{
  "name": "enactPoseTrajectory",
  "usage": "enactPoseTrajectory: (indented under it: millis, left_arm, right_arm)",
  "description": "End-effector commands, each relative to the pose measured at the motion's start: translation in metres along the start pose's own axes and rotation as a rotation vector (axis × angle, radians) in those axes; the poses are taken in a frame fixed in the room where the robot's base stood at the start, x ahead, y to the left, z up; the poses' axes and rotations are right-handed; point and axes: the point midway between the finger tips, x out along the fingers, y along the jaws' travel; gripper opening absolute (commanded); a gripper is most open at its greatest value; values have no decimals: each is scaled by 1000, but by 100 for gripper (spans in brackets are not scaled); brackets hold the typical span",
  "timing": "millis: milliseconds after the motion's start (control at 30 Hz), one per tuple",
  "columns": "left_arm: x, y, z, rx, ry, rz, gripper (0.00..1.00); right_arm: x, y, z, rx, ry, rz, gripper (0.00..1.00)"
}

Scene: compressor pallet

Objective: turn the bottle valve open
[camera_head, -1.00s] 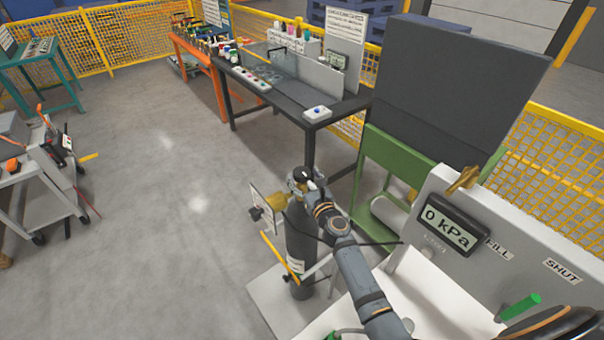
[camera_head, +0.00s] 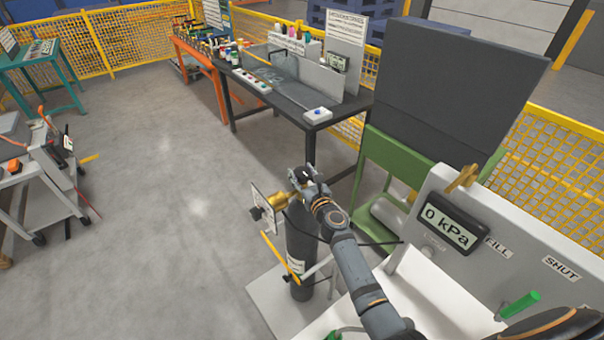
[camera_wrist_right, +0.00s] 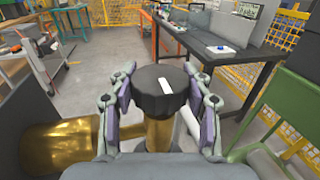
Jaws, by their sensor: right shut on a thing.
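The dark gas bottle (camera_head: 301,245) stands upright on a pale base plate in the head view. Its brass valve body (camera_head: 282,200) sticks out to the left at the top. My right gripper (camera_head: 302,178) is at the bottle's top and hides most of the valve knob. In the right wrist view, the black round knob (camera_wrist_right: 161,88) with a white mark sits between the two fingers of my right gripper (camera_wrist_right: 160,100), which is shut on it. The brass body (camera_wrist_right: 60,143) shows below left. My left gripper is not in view.
A panel with a gauge reading 0 kPa (camera_head: 449,227) and a green-handled lever (camera_head: 519,306) stands at the right. A black workbench (camera_head: 313,115) and a green stand (camera_head: 385,160) are behind the bottle. A grey cart (camera_head: 45,185) is far left. The floor between is clear.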

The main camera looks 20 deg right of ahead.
Motion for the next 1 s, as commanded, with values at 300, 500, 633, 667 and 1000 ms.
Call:
enactPoseTrajectory:
  millis: [300, 500, 633, 667, 1000]
  left_arm:
    - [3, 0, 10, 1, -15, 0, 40]
    - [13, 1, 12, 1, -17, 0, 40]
    - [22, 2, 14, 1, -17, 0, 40]
    - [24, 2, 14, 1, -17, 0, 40]
    - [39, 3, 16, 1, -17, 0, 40]
  right_arm:
    - [0, -1, 0, -4, 0, 134, 18]
    - [0, -1, -2, -3, -1, 277, 18]
    - [0, -1, -3, -4, 0, 362, 18]
    - [0, -1, -3, -4, -1, 379, 18]
    - [0, 0, -1, -1, 0, 513, 18]
